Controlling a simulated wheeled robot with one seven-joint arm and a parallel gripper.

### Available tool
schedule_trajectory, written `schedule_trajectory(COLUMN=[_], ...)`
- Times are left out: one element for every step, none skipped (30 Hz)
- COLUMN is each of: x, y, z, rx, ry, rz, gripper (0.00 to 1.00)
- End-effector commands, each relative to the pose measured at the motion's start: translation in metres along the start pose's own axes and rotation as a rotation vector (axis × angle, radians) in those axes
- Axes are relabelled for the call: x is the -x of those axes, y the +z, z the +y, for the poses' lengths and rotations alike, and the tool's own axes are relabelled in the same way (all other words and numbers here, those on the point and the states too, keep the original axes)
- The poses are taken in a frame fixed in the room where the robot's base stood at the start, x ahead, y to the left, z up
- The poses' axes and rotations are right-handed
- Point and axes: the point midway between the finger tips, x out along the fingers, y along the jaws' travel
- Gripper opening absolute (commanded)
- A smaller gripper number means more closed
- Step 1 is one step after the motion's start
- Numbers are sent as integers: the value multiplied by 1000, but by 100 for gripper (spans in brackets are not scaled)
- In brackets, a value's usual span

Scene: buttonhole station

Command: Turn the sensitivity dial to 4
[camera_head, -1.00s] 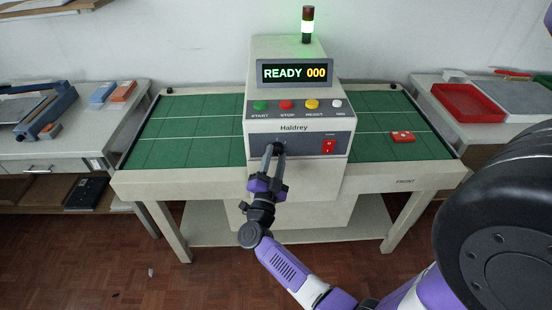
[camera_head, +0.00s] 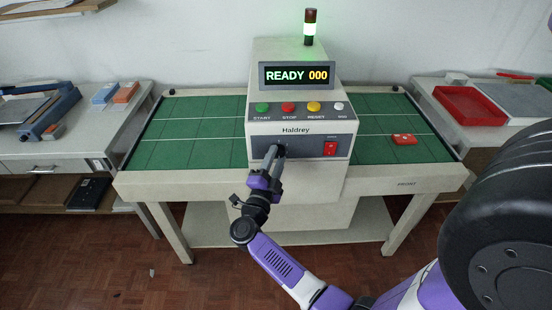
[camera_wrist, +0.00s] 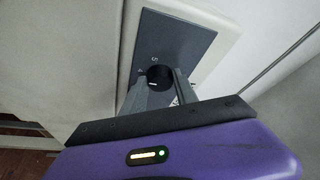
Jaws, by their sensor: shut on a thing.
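The sensitivity dial (camera_wrist: 158,74) is a round black knob with a short white mark, set in the dark panel (camera_wrist: 178,40) of the machine's front. In the wrist view the fingers of my gripper (camera_wrist: 163,88) sit on either side of it, shut on it. In the head view my gripper (camera_head: 275,158) reaches the left part of the front panel and hides most of the dial. The Haldrey machine (camera_head: 298,128) shows "READY 000" on its display (camera_head: 296,75).
Above the dial are the green START (camera_head: 262,107), red STOP (camera_head: 288,107), yellow RESET (camera_head: 313,107) and a white button (camera_head: 339,106). A red switch (camera_head: 330,149) is to the right on the same panel. A red block (camera_head: 404,139) lies on the green tabletop (camera_head: 190,130).

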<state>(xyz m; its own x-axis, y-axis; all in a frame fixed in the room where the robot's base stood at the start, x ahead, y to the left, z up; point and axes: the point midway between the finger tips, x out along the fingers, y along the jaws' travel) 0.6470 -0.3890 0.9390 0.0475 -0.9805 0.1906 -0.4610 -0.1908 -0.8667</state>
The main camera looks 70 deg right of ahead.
Motion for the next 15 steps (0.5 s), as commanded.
schedule_trajectory(x=[0,0,0,0,0,0,0,0,0,0,0,0,0,0,0], y=[-1,-1,-1,-1,-1,-1,-1,-1,-1,-1,-1,0,0,0,0], z=[1,1,1,1,1,1,1,1,1,1,1,1,0,0,0], rx=[1,1,1,1,1,2,2,2,2,2,2,2,2,1,1], ry=[1,1,1,1,1,1,1,1,1,1,0,0,0,0,0], rz=[2,2,2,2,2,2,2,2,2,1,1,1,1,1,1], gripper=[0,0,0,0,37,45,51,56,57,57,57,57,57,57,57])
